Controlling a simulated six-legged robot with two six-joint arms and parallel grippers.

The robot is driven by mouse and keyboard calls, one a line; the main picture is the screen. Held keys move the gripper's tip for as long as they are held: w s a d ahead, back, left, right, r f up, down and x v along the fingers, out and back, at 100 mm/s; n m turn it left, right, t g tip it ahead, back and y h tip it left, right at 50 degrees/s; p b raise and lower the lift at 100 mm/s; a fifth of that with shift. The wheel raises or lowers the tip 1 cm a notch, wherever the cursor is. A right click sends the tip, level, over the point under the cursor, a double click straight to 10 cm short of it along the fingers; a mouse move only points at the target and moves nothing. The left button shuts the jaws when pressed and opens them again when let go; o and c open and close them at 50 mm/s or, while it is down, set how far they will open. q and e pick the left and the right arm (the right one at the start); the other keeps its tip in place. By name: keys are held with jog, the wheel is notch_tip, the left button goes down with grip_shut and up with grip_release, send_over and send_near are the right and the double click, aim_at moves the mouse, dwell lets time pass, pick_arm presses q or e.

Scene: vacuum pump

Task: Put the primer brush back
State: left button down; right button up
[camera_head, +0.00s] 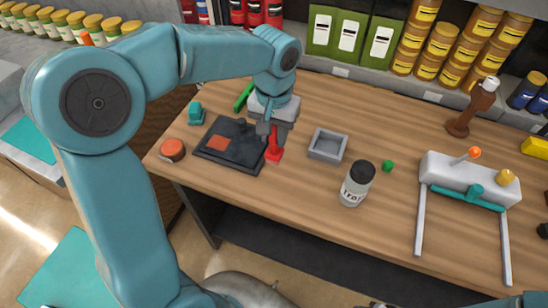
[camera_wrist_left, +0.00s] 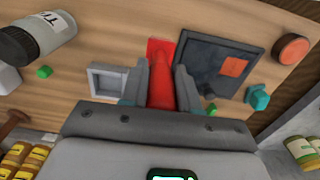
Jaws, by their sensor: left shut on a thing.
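My left gripper (camera_head: 273,138) is shut on a red piece (camera_head: 274,154) with a flat, wider lower end, low over the table beside the dark tray. This looks like the primer brush, but its bristles cannot be made out. In the left wrist view the red piece (camera_wrist_left: 160,52) stands between the fingers of my left gripper (camera_wrist_left: 159,82). I cannot tell whether its end touches the table. A white bottle with a black cap (camera_head: 356,184) stands to the right; its lettering is only partly readable. A sliver at the bottom edge may be my right gripper (camera_head: 376,304); its jaws cannot be made out.
The dark tray (camera_head: 210,160) with an orange-red patch is left of the red piece, and an empty grey square box (camera_head: 327,146) is right. An orange-red puck (camera_head: 173,149), a green nub (camera_head: 387,166) and a white fixture with bars (camera_head: 468,180) are also on the table.

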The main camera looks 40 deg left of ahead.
aim_at(273, 158)
pick_arm(q)
notch_tip(273, 158, down, 8)
jog(key=shift+s+r, duration=0.1)
jog(key=shift+a+f, duration=0.1)
jog(key=shift+f, duration=0.45)
jog(key=c, duration=0.8)
grip_release()
jog(key=shift+f, duration=0.15)
